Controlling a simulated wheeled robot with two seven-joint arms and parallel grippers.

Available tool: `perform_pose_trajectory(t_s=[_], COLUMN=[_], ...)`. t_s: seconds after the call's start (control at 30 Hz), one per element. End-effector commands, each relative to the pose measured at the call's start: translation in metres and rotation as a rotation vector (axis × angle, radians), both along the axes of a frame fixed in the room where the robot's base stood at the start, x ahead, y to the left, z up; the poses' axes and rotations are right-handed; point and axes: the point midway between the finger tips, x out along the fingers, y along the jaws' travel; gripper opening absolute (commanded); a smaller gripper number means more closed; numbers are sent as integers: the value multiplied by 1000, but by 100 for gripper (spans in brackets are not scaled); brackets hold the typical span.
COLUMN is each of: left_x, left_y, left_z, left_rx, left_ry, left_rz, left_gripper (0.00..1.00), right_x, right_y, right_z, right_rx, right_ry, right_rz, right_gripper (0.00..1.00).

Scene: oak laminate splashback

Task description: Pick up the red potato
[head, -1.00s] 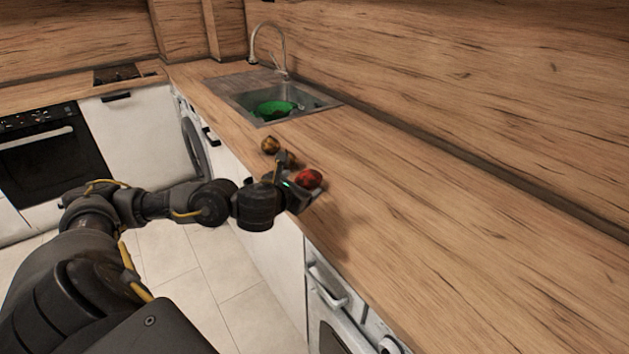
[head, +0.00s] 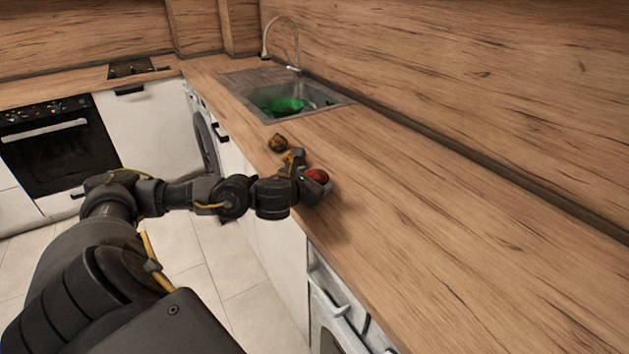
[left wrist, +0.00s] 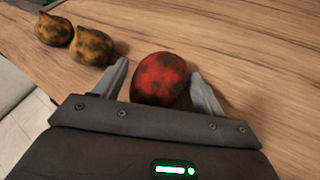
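The red potato (head: 317,175) lies on the wooden counter near its front edge. In the left wrist view the red potato (left wrist: 160,79), with dark blotches, sits between the fingers of my left gripper (left wrist: 163,88). My right gripper is not in view.
Two brownish-yellow potatoes lie to the left in the left wrist view, one nearer (left wrist: 92,46) and one farther (left wrist: 54,30). A sink (head: 330,99) with a green bowl (head: 281,105) is farther back. The counter (head: 430,220) to the right is clear.

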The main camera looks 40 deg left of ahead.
Motion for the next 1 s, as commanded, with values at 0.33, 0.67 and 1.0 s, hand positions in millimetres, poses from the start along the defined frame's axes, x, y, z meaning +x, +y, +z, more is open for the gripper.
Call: perform_pose_trajectory(t_s=[0.33,0.67,1.0], left_x=[0,0,-7], left_y=[1,1,14], left_z=[1,6,55], left_rx=[-1,-2,7], left_ry=[-2,-3,-2], left_rz=[2,1,2], left_gripper=[26,26,26], right_x=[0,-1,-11], right_y=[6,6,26], right_z=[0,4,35], right_rx=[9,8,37], right_ry=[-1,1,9], right_rz=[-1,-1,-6], right_gripper=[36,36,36])
